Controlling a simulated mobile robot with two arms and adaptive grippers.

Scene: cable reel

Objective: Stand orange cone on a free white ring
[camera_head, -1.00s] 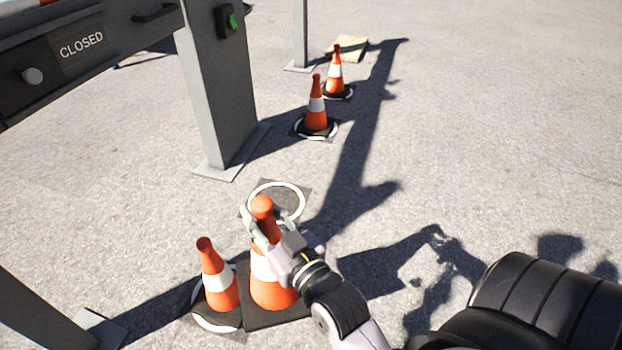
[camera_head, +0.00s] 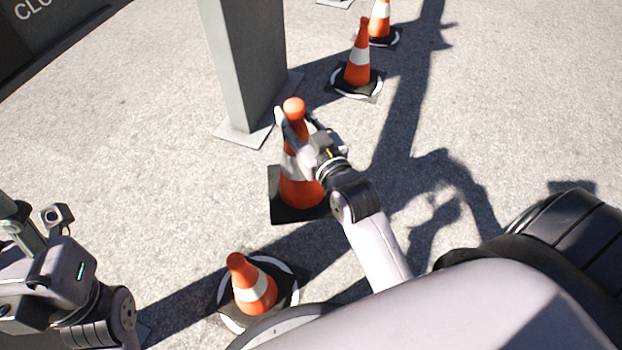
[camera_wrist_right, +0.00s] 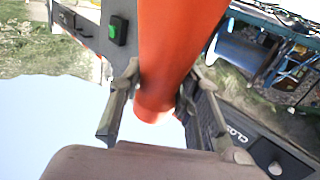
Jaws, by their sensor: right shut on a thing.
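An orange cone (camera_head: 298,192) with a white band and a square black base is held by my right gripper (camera_head: 296,122), which is shut around its upper part. The cone looks nearly upright; I cannot tell whether its base touches the ground. In the right wrist view the cone's orange body (camera_wrist_right: 178,45) lies between the fingers (camera_wrist_right: 160,95). No free white ring shows now; the ground under the held cone is hidden by its base. My left gripper (camera_head: 38,225) is at the left edge, far from the cone, and its jaws are unclear.
Another cone (camera_head: 359,60) stands on a ringed mat behind, with one more (camera_head: 380,18) beyond. A grey post (camera_head: 246,70) with a base plate rises close behind the held cone. Open asphalt lies to the right.

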